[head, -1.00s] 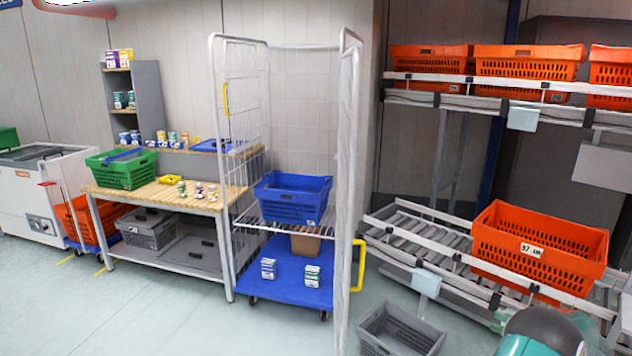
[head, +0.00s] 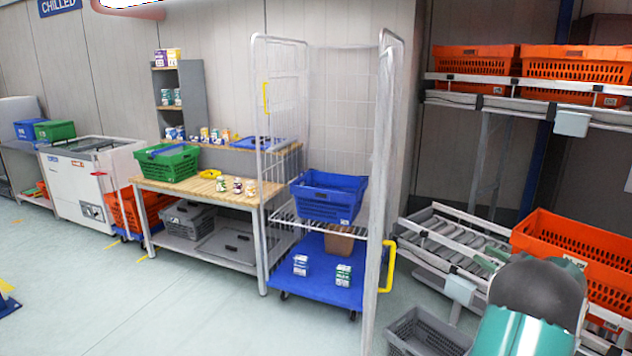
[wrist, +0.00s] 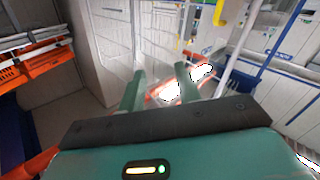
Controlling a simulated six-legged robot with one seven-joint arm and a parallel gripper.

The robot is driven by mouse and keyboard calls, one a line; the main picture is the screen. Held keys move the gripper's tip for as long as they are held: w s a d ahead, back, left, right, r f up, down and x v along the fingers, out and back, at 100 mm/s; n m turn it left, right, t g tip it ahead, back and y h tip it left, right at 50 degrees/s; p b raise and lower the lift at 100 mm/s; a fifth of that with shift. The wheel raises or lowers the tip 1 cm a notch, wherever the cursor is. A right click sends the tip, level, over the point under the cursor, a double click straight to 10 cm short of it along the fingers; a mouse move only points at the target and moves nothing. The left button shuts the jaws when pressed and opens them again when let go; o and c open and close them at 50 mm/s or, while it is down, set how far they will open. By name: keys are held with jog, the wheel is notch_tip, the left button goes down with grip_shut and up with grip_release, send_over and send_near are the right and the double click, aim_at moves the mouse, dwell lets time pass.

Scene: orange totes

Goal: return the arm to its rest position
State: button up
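My gripper (wrist: 160,76) shows in the wrist view with its two green fingers apart. I see nothing held between them. A blurred red-and-white shape (wrist: 180,84) shows beyond the fingers, and I cannot tell how far off it is. In the head view a teal and dark grey part of my arm (head: 530,308) stands at the lower right, in front of the lower roller rack.
A roll cage (head: 385,150) holds a blue basket (head: 328,197). A grey crate (head: 425,334) sits on the floor beside it. An orange tote (head: 575,245) lies on the rack (head: 440,232) behind my arm. Floor at left front (head: 150,310) is clear.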

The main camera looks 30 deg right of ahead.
jog(key=w+a+r+m+g+h, duration=0.1)
jog(key=w+a+r+m+h, duration=0.3)
jog(key=w+a+r, duration=0.75)
jog(key=w+a+r+m+g+h, duration=0.1)
jog(key=w+a+r+g, duration=0.1)
jog(key=a, duration=0.6)
jog(key=w+a+r+g+h, duration=0.1)
jog(key=w+a+r, duration=0.15)
jog(key=a, duration=0.45)
jog(key=s+a+f+g+y, duration=0.1)
jog(key=s+a+f, duration=0.1)
jog(key=a, duration=0.5)
jog(key=s+a+f+g+y, duration=0.2)
jog(key=a, duration=0.5)
jog(key=s+a+f+g+y, duration=0.1)
jog(key=s+a+f, duration=0.15)
jog(key=a, duration=0.45)
jog(key=s+a+f+n+g+y, duration=0.1)
jog(key=s+a+f+g+y, duration=0.1)
jog(key=s+a, duration=0.5)
jog(key=s+a+f+n+g+y, duration=0.2)
jog(key=s+a+f, duration=0.2)
jog(key=s+a, duration=0.3)
jog(key=shift+a+f, duration=0.35)
jog(key=shift+a, duration=0.4)
